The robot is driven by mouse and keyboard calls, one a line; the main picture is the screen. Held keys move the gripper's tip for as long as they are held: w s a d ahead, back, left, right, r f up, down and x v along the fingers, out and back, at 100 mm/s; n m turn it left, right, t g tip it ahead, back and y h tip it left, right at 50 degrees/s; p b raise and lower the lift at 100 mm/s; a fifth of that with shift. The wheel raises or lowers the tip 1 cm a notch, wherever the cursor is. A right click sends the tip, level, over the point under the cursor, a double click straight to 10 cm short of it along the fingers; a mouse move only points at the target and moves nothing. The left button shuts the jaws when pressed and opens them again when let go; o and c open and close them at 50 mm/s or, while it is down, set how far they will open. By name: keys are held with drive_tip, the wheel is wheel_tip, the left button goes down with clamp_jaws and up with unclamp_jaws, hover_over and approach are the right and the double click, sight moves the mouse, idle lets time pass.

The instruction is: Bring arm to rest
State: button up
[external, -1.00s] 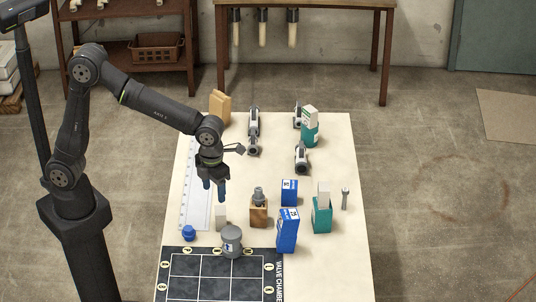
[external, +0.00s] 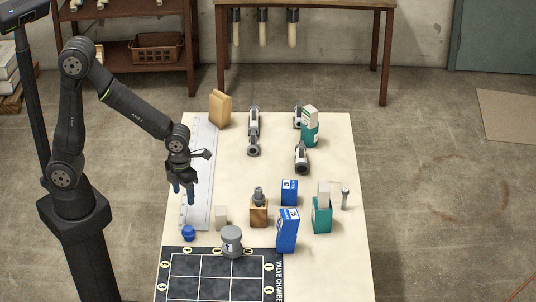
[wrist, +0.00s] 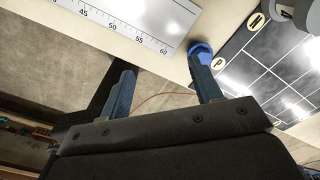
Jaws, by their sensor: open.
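My gripper (external: 183,192) is open and empty, with its blue fingers pointing down over the left edge of the table near the white ruler (external: 203,165). In the wrist view my gripper (wrist: 165,90) shows its two fingers spread apart with nothing between them. The end of the ruler (wrist: 150,20) lies beyond the fingers there. A blue cap (wrist: 203,50) appears just behind the right fingertip; in the external view the blue cap (external: 188,233) stands below the gripper on the table.
Right of my gripper stand a pale block (external: 221,217), a grey jar (external: 231,240), a wooden holder (external: 259,215), blue boxes (external: 287,232) and green holders (external: 322,217). Grey pipe fittings (external: 254,125) lie farther back. A dark gridded mat (external: 200,275) covers the front.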

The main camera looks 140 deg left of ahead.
drive_tip(key=shift+s+a+f, duration=0.2)
drive_tip(key=shift+a+f, duration=0.2)
drive_tip(key=shift+a, duration=0.2)
drive_tip(key=shift+s+a+f, duration=0.2)
drive_tip(key=shift+a+f, duration=0.2)
drive_tip(key=shift+a, duration=0.25)
drive_tip(key=shift+s+a+f, duration=0.2)
drive_tip(key=shift+a+f, duration=0.2)
drive_tip(key=shift+a, duration=0.2)
